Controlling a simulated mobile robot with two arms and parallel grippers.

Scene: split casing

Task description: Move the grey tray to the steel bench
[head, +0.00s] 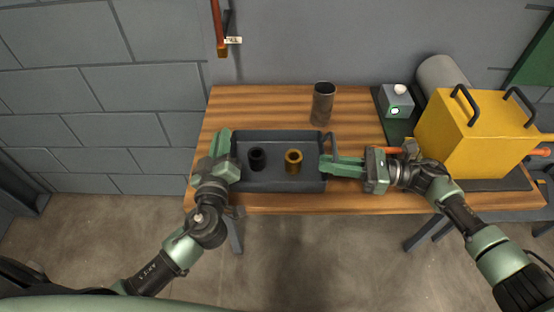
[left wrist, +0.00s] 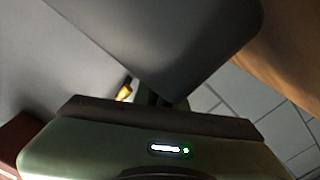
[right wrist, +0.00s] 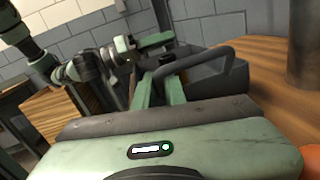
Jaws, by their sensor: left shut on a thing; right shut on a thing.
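The grey tray (head: 278,182) is on or just above the wooden table in the head view; I cannot tell whether it touches the top. It holds a black ring-like part (head: 257,160) and a brass-coloured one (head: 293,162). My left gripper (head: 226,155) is shut on the tray's left end, and the tray's grey wall (left wrist: 170,35) fills much of the left wrist view. My right gripper (head: 330,164) is shut on the handle at the tray's right end. That handle (right wrist: 195,60) shows in the right wrist view. The left fingertips are mostly hidden.
The wooden table (head: 260,100) has a dark metal cylinder (head: 322,104) behind the tray. A yellow box with black handles (head: 470,135) and a small grey box with a button (head: 396,100) stand at the right. A grey wall is behind. No steel bench is clearly identifiable.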

